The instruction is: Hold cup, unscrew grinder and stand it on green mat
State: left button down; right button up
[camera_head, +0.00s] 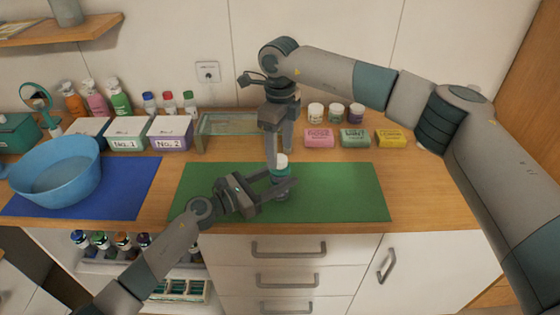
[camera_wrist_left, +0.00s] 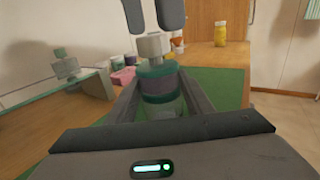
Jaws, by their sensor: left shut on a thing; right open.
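The grinder (camera_head: 281,161) has a pale grey top and stands upright over the green mat (camera_head: 345,190). In the left wrist view the grinder (camera_wrist_left: 157,72) shows a grey cap and a teal body with a darker band, on a clear cup (camera_wrist_left: 163,110). My left gripper (camera_head: 284,187) is shut on the cup, with one finger on each side. My right gripper (camera_head: 276,158) points down from above, open at the grinder's top. In the left wrist view its fingers (camera_wrist_left: 154,14) are apart above the cap. I cannot tell whether they touch it.
A blue bowl (camera_head: 55,174) stands on a blue mat (camera_head: 130,187) at left. Behind are white boxes (camera_head: 127,134), a glass-topped stand (camera_head: 230,124), several jars (camera_head: 316,112) and soaps (camera_head: 319,138). The green mat's right part is clear.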

aim_at(280, 170)
jog(key=m, duration=0.8)
dwell(0.4)
jog(key=shift+f, duration=4.05)
jog(key=c, duration=1.1)
jog(key=shift+o, duration=0.2)
jog(key=n, duration=0.6)
jog(key=shift+r, duration=0.1)
